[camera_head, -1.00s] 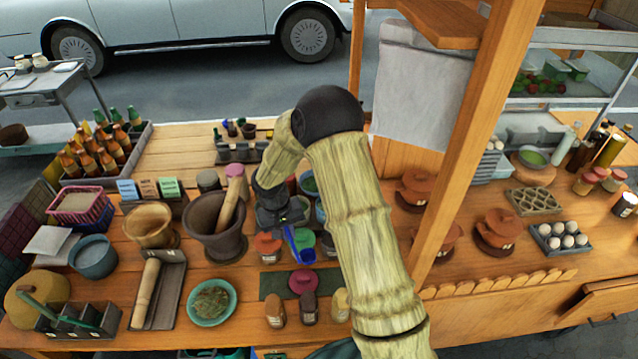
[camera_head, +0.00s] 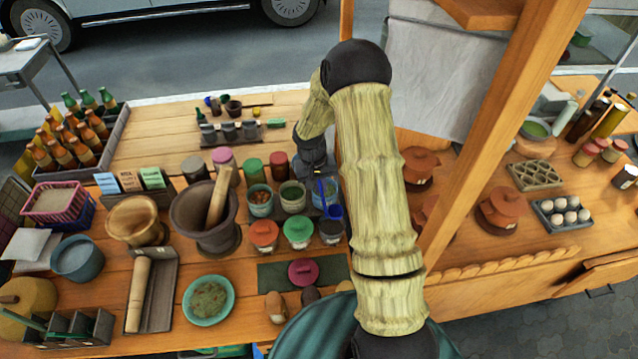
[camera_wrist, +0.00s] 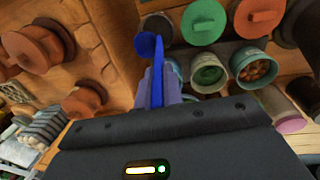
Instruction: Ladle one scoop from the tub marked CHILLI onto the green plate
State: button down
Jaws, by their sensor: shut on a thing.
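My gripper (camera_head: 318,163) is shut on a blue ladle (camera_head: 329,198), above the right end of the open tubs. The ladle also shows in the wrist view (camera_wrist: 156,72), its rounded end over a dark-lidded tub. The open tubs include one with brownish-red lumps (camera_wrist: 256,68) and one with green contents (camera_wrist: 208,74); they show in the head view as the left tub (camera_head: 260,203) and the middle tub (camera_head: 292,197). I cannot read which is marked CHILLI. The green plate (camera_head: 208,322) lies at the front left with greenish-brown food on it.
Orange (camera_head: 264,234) and green (camera_head: 298,231) lids stand in front of the open tubs. A loose pink lid (camera_head: 302,272) lies on a dark mat. A dark mortar (camera_head: 203,222) stands to the left. A wooden post (camera_head: 497,130) rises at right.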

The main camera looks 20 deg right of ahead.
notch_tip(320, 180, down, 11)
jog(key=b, duration=0.8)
jog(key=shift+r, duration=0.15)
dwell(0.8)
jog(key=shift+s+r+p, duration=0.1)
jog(key=shift+r+p, duration=2.9)
jog(key=shift+r, duration=1.65)
